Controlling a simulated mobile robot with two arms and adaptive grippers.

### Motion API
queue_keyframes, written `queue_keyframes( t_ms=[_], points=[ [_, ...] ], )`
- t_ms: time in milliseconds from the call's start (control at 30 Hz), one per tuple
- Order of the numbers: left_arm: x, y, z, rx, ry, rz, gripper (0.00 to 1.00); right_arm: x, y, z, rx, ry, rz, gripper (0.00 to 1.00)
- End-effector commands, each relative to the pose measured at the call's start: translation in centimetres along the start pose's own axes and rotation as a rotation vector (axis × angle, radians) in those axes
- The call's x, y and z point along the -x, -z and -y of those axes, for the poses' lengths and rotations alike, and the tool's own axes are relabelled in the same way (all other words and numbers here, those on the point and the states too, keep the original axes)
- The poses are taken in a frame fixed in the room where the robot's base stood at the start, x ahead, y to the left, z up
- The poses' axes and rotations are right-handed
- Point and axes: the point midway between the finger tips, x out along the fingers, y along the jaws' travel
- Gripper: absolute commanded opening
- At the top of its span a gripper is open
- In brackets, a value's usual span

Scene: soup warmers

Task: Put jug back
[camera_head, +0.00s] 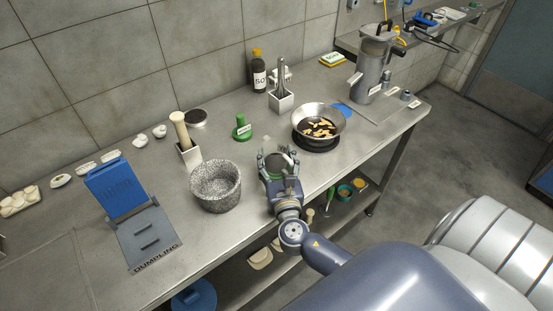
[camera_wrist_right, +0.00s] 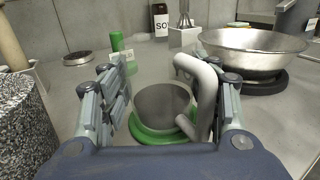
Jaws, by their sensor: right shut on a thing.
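The jug (camera_wrist_right: 163,103) is a small grey vessel with a thick pale handle (camera_wrist_right: 205,85), seen close up in the right wrist view. It sits low over a round green base or mat (camera_wrist_right: 150,138); I cannot tell whether it rests on it. My right gripper (camera_head: 278,157) is shut on the jug, its fingers on either side of it, near the front edge of the steel counter. In the head view the gripper mostly hides the jug. My left gripper is not in view.
A granite mortar (camera_head: 216,188) stands left of my gripper. A steel pan with food (camera_head: 319,121) is on a burner to the right. A green object (camera_head: 242,128) stands behind. A blue and grey dumpling press (camera_head: 150,235) lies far left.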

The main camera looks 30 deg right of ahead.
Motion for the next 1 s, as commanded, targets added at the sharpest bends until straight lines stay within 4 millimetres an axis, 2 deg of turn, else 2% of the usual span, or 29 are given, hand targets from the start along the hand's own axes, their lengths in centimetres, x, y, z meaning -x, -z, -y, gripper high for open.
queue_keyframes(
  t_ms=[267, 300, 400, 833, 1000],
  points=[
    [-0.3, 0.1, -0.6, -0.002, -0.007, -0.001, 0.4, 0.0, 0.2, 0.0, 0.0, 0.0, 0.001, 0.2],
    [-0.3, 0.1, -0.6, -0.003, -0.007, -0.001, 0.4, 0.0, 0.3, 0.0, 0.0, 0.0, 0.001, 0.59],
    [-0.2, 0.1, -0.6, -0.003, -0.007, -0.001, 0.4, 0.0, 0.2, 0.0, 0.0, 0.0, 0.0, 0.77],
    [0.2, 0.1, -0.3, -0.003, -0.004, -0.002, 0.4, 0.1, -0.2, 0.0, -0.001, -0.001, 0.0, 0.77],
    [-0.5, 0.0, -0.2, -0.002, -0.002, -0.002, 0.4, 2.9, 0.2, 0.0, -0.001, -0.002, -0.003, 0.77]
  ],
)
